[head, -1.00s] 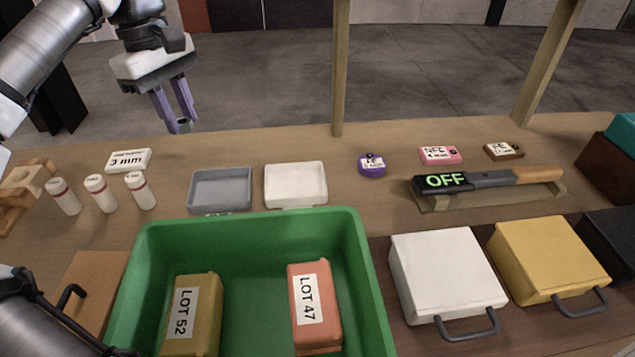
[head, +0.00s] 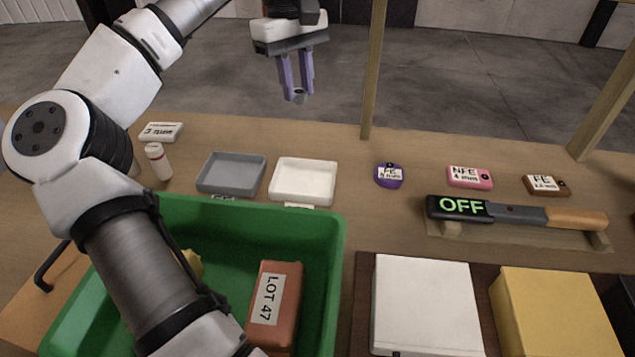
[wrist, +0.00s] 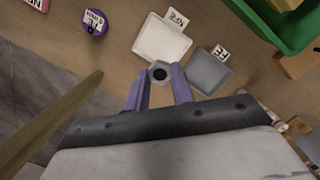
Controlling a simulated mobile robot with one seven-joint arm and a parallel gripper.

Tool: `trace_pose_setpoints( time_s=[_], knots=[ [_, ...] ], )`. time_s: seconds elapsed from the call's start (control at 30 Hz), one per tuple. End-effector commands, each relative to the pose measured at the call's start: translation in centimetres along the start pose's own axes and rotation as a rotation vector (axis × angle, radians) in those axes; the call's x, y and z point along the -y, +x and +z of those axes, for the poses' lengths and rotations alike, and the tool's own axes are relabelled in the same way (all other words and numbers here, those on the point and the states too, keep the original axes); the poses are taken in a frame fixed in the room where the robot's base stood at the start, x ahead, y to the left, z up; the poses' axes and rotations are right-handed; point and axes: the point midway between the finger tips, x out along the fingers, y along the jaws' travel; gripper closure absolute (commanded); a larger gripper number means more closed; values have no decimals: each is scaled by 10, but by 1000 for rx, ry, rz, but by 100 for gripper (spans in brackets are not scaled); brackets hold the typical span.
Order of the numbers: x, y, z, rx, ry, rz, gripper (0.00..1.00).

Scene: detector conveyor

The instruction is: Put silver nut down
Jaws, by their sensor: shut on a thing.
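My gripper (head: 297,92) is raised above the far edge of the table in the head view. Its purple fingers are shut on the silver nut (head: 299,96), which shows at the fingertips. In the wrist view the nut (wrist: 159,73) is a grey hexagon with a dark hole, between the fingertips (wrist: 160,84). The white tray (head: 304,181) and the grey tray (head: 231,174) lie side by side, both looking empty. In the wrist view the white tray (wrist: 162,40) has an NFE label and the grey tray (wrist: 209,70) an FE label.
The green bin (head: 335,235) with a LOT 47 box (head: 275,305) stands in front of the trays. A wooden post (head: 373,70) rises right of my gripper. A purple tag (head: 389,175) and a detector wand reading OFF (head: 500,211) lie to the right.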

Motion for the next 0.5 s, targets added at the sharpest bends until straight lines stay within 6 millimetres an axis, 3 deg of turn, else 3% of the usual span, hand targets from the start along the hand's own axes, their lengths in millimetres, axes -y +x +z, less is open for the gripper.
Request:
trace_pose_setpoints(
  time_s=[0.17,0.5],
  knots=[
    [-1,13,-2,0,4,-2,98],
    [0,99,-14,3,3,-3,98]
  ],
)
